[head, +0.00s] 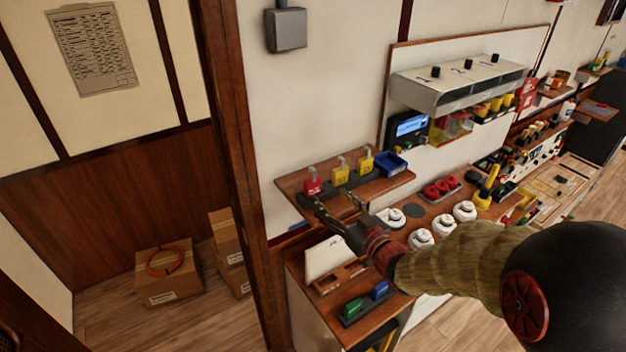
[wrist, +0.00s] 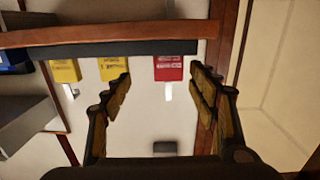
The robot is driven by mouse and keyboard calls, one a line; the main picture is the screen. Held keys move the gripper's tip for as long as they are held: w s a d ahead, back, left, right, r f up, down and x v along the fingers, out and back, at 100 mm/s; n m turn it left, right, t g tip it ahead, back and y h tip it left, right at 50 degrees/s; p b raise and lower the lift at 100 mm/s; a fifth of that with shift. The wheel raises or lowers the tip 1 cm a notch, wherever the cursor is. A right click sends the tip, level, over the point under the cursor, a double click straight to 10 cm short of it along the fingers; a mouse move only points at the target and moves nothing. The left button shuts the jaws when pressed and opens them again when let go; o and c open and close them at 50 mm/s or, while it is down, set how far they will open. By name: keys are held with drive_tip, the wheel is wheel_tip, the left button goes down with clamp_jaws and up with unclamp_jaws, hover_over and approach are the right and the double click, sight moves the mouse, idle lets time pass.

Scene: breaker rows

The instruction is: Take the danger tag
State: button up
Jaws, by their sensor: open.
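The red tag (head: 313,187), which I take for the danger tag, stands at the left end of a dark strip (head: 330,192) on a small wooden shelf (head: 384,190). It has a pale clear clip at its top. My gripper (head: 334,203) is open and empty in front of the shelf. In the wrist view, which appears upside down, the red tag (wrist: 169,67) lies between the lines of the two spread fingers (wrist: 162,78), nearer the right one. It shows beyond the fingertips, apart from them. Its small print is too blurred to read.
Two yellow tags (head: 340,174) (head: 366,165) stand beside the red one on the strip. A blue bin (head: 389,163) sits at the shelf's right end. Below are a wooden counter (head: 430,207) with white round parts and a rack of green and blue tags (head: 366,303).

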sight(314, 188)
drive_tip(key=shift+s+a, duration=0.15)
drive_tip(key=shift+a, duration=0.25)
drive_tip(key=shift+a+r+y, duration=0.1)
drive_tip(key=shift+a+y, duration=0.15)
drive_tip(key=shift+y, duration=0.05)
drive_tip(key=p+x, duration=0.1)
drive_tip(key=x, duration=0.6)
drive_tip(key=shift+w+a, duration=0.1)
drive_tip(key=shift+w, duration=0.15)
drive_tip(key=shift+c, duration=0.8)
drive_tip(key=c, duration=1.1)
